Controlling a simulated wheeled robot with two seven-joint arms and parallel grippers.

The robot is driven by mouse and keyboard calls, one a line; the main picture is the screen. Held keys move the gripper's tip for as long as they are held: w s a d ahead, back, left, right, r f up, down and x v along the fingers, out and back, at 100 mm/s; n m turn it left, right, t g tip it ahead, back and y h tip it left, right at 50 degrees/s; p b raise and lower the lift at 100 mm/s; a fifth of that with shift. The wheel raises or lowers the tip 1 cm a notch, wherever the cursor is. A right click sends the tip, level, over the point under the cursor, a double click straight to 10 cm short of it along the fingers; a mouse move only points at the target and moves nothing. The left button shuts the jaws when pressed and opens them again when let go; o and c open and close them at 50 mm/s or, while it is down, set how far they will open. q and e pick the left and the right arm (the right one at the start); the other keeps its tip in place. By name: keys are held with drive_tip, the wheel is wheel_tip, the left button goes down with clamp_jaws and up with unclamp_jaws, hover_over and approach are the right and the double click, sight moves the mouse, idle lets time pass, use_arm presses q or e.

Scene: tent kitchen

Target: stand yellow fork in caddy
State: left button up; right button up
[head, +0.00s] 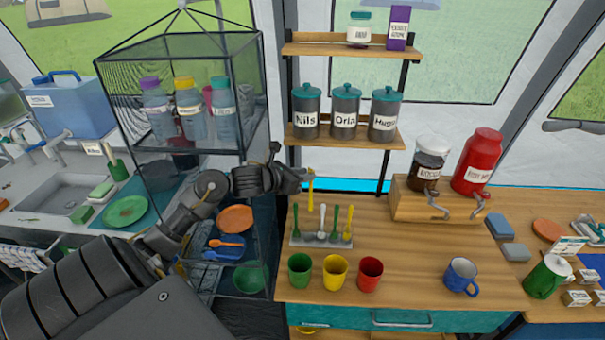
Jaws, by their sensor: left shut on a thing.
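My left gripper (306,175) is shut on the yellow fork (311,192). It holds the fork roughly upright, above the back left part of the caddy. The caddy (318,243) is a low grey rack on the wooden counter. Several utensils stand upright in it: a green one (295,218) at the left, a white one (322,218), another green one (335,220) and a yellow one (348,220) at the right. The yellow fork is apart from the caddy. Its upper end is partly hidden by the gripper. My right gripper is out of view.
Green (300,270), yellow (335,272) and red (369,274) cups stand in front of the caddy. A blue mug (461,276) is at the right. A shelf (350,135) with labelled canisters rises behind. A hanging mesh rack (190,100) is at the left.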

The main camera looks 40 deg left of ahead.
use_arm(q)
wheel_tip(320, 180, down, 11)
drive_tip(key=b, duration=1)
drive_tip(key=shift+f, duration=0.15)
drive_tip(key=shift+s, duration=0.1)
drive_tip(key=o, duration=1)
drive_tip(key=shift+s+a, duration=0.1)
